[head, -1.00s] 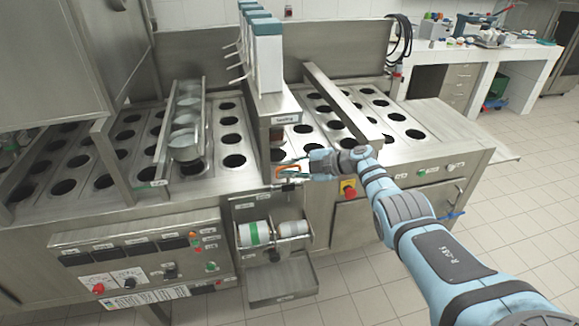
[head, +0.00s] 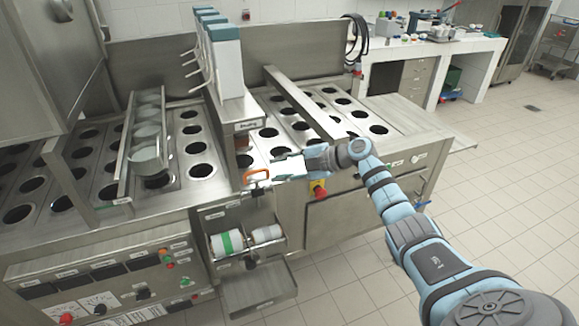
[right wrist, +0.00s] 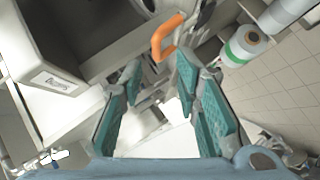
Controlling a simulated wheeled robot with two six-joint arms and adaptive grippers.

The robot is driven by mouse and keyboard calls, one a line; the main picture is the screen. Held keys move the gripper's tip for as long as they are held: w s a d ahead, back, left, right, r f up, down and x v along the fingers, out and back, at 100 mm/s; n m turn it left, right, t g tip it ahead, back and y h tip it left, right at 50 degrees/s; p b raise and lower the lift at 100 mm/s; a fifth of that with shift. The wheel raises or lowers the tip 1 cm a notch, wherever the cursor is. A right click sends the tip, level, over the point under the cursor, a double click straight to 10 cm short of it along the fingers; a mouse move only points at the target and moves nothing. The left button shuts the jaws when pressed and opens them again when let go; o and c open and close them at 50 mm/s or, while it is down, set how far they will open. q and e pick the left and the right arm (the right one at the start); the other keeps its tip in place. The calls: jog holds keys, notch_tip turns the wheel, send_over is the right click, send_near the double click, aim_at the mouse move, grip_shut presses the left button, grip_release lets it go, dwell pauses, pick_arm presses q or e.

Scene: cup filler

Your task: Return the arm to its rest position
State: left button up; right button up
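My right arm (head: 410,225) reaches in from the lower right of the head view. Its gripper (head: 275,171) is by the front edge of the steel machine, just right of an orange handle (head: 256,174). In the right wrist view the teal-padded fingers of the gripper (right wrist: 157,66) are spread apart with nothing between them. The orange handle (right wrist: 168,38) shows beyond the fingertips, and I see no contact. My left gripper is out of view.
The steel machine (head: 190,190) has rows of round holes. A row of tall dispensers (head: 222,60) rises from it. White and green rolls (head: 228,243) sit in an opening at its front. A white counter (head: 440,45) stands at the back right. Tiled floor (head: 520,180) is clear at right.

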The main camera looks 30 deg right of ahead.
jog(key=v, duration=0.3)
jog(key=shift+s+r, duration=0.15)
dwell(0.3)
